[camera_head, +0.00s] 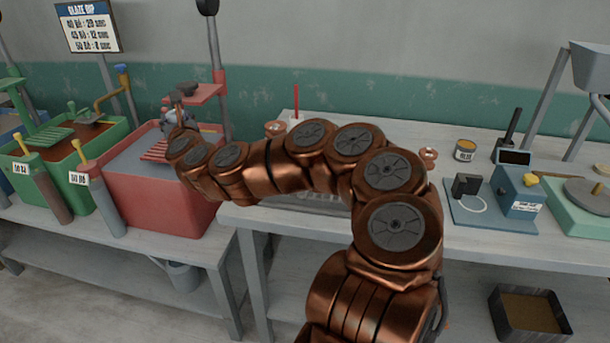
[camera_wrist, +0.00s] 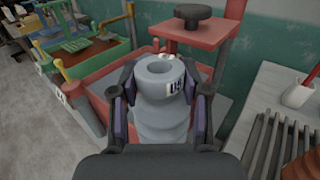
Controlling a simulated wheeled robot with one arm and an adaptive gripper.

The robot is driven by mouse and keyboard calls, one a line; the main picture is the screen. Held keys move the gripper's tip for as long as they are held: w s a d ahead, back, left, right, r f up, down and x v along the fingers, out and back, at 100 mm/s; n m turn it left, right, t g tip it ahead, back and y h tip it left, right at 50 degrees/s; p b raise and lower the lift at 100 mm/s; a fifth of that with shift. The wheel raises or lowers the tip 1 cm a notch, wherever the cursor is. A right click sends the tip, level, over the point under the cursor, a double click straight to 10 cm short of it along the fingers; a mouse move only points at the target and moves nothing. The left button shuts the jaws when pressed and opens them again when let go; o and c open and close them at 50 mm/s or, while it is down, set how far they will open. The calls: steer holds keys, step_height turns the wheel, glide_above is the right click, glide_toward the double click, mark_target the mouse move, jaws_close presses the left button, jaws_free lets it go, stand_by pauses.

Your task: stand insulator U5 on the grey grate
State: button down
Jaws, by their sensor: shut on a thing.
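In the head view my gripper (camera_head: 180,118) is over the red tank (camera_head: 165,205), small and partly hidden by my arm. The grey grate (camera_wrist: 262,140) lies on the bench to the right of the gripper in the wrist view. In the head view my arm covers most of the grate (camera_head: 315,202).
A red press plate with a dark knob (camera_wrist: 192,20) stands just behind the insulator. A green tank (camera_head: 85,160) stands left of the red tank.

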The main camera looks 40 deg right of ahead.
steer(key=s+d+f+m+g+h+b, duration=0.1)
steer(key=s+d+m+g+h+b, duration=0.35)
steer(key=s+d, duration=0.55)
steer(key=s+d+f+m+g+h+b, duration=0.1)
steer(key=s+d+m+g+h+b, duration=0.2)
steer(key=s+d+h+b, duration=0.65)
steer(key=w+d+f+y+p, duration=0.2)
steer(key=d+p, duration=0.1)
steer(key=d, duration=0.3)
steer(key=w+d+f+y+p, duration=0.2)
steer(key=w+d+f+p, duration=0.1)
steer(key=d, duration=0.3)
steer(key=shift+p, duration=0.8)
steer(key=shift+w+f+t+b, duration=0.1)
steer(key=shift+f+t+b, duration=0.15)
steer(key=shift+f+b, duration=0.1)
steer(key=c, duration=0.8)
jaws_free()
steer(key=shift+r, duration=0.1)
steer(key=shift+c, duration=0.2)
